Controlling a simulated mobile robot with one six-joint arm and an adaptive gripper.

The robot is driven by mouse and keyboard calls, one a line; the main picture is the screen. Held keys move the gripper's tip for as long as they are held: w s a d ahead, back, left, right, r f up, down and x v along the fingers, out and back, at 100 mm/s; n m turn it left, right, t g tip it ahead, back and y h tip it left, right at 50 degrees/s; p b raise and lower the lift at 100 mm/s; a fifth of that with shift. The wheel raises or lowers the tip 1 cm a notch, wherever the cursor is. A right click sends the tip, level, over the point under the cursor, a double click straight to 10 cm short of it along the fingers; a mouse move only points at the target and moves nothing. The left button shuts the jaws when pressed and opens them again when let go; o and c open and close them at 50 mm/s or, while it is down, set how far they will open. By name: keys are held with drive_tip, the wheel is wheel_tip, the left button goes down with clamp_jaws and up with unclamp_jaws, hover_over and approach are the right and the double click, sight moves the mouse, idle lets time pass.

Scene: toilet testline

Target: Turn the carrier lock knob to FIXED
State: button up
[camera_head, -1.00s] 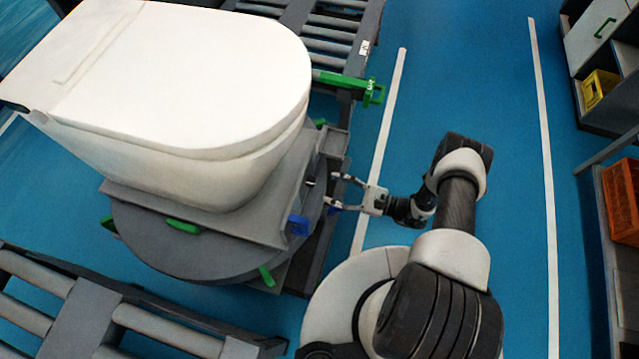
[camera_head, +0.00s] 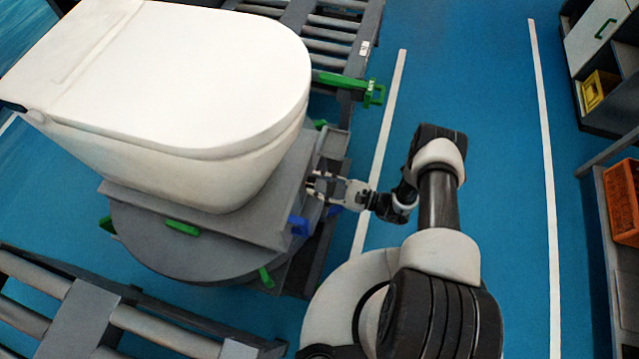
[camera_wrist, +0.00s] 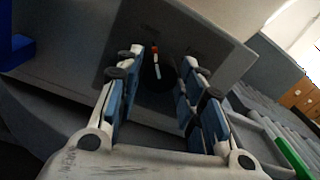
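The carrier lock knob (camera_wrist: 157,72) is dark, with a red and white pointer mark, on a grey plate (camera_wrist: 205,52) in the wrist view. Small faint labels on the plate are too blurred to read. My gripper (camera_wrist: 158,66) is open, its blue-padded fingers on either side of the knob, with gaps visible between fingers and knob. In the head view my gripper (camera_head: 314,186) reaches the side of the grey carrier (camera_head: 270,222) under the white toilet (camera_head: 190,85). The knob is hard to make out there.
A blue block (camera_head: 299,225) sits at the carrier's corner. Green tabs (camera_head: 182,228) line the round turntable (camera_head: 150,235). A green latch (camera_head: 350,82) sticks out from the back roller conveyor (camera_head: 330,35). Another roller conveyor (camera_head: 90,310) is at front left.

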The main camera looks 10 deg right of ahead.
drive_tip(key=c, duration=0.6)
drive_tip(key=m, duration=0.3)
drive_tip(key=shift+m, duration=0.3)
drive_tip(key=shift+w+m+g, duration=0.15)
drive_tip(key=shift+m+g, duration=0.25)
drive_tip(key=shift+m, duration=5.5)
